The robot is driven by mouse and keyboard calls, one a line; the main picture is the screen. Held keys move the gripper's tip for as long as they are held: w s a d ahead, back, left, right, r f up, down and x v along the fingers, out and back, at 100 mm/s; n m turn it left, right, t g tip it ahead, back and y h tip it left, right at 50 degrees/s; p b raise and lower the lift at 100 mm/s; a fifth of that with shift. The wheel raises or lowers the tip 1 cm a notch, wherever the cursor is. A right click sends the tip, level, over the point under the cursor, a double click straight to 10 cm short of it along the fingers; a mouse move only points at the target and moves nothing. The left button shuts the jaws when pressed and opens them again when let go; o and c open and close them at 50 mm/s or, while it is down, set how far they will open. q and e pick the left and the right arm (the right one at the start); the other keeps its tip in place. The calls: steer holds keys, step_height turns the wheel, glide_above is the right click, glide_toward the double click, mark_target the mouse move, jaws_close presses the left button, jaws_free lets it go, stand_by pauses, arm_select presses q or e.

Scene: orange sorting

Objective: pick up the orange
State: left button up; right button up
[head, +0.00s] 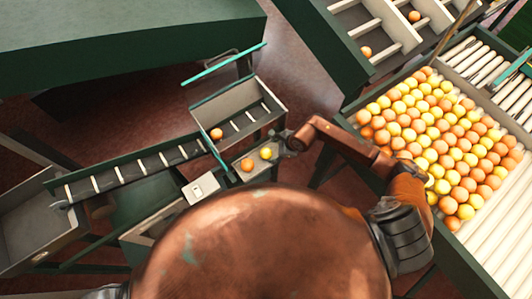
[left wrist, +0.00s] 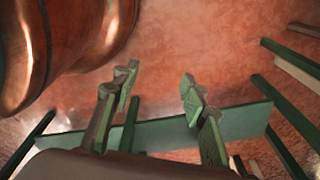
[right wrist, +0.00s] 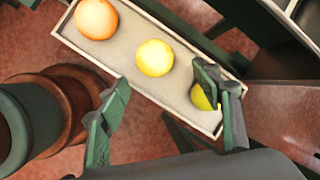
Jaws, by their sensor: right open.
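An orange fruit (head: 247,164) lies in a small light tray (right wrist: 185,83), and it also shows in the right wrist view (right wrist: 96,18) at the tray's far left end. A yellow fruit (right wrist: 155,58) lies at the tray's middle. A second yellow fruit (right wrist: 203,97) at the near right end is partly hidden by a finger. My right gripper (right wrist: 165,88) is open at the tray's right end, its right finger over that end and its left finger outside the tray's edge. My left gripper (left wrist: 157,88) is open and empty, away from the tray.
A large bed of orange and yellow fruits (head: 440,135) lies on rollers at the right. Reddish floor lies between the machines.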

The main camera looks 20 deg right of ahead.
mark_target(268, 153)
steer(key=a+f, duration=0.1)
steer(key=w+a+f+b, duration=0.1)
steer(key=shift+a+f, duration=0.1)
steer(key=shift+f, duration=0.2)
steer(key=shift+b+x, duration=0.85)
steer(key=shift+x, duration=0.2)
steer(key=shift+r, duration=0.1)
steer(key=c, duration=1.1)
arm_select(q)
step_height(268, 153, down, 3)
steer(key=shift+r, duration=0.15)
arm_select(e)
steer(key=shift+c, duration=0.8)
